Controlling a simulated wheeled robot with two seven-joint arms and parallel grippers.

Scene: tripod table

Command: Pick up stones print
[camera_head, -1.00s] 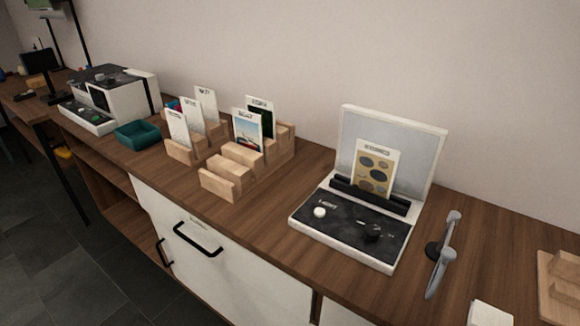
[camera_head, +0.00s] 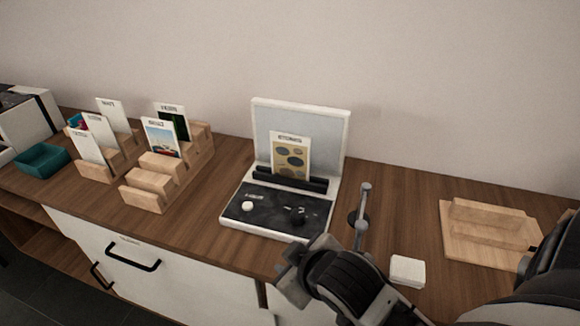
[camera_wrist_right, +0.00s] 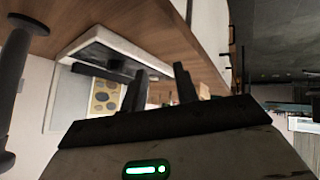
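The stones print (camera_head: 290,156), a cream card with dark ovals on yellow, stands upright in the black slot of the white light box (camera_head: 258,115). In the right wrist view the print (camera_wrist_right: 104,96) shows sideways, partly hidden behind a finger. My right gripper (camera_head: 293,270) is low in front of the light box, near the table's front edge, apart from the print. In the right wrist view its two fingers (camera_wrist_right: 160,82) stand apart with nothing between them. My left gripper is not in view.
Wooden racks (camera_head: 143,198) with several other prints stand to the left. A grey upright stand (camera_head: 363,215) is right of the light box. A white block (camera_head: 407,270) and a wooden holder (camera_head: 455,240) lie farther right. A teal tray (camera_head: 42,160) is far left.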

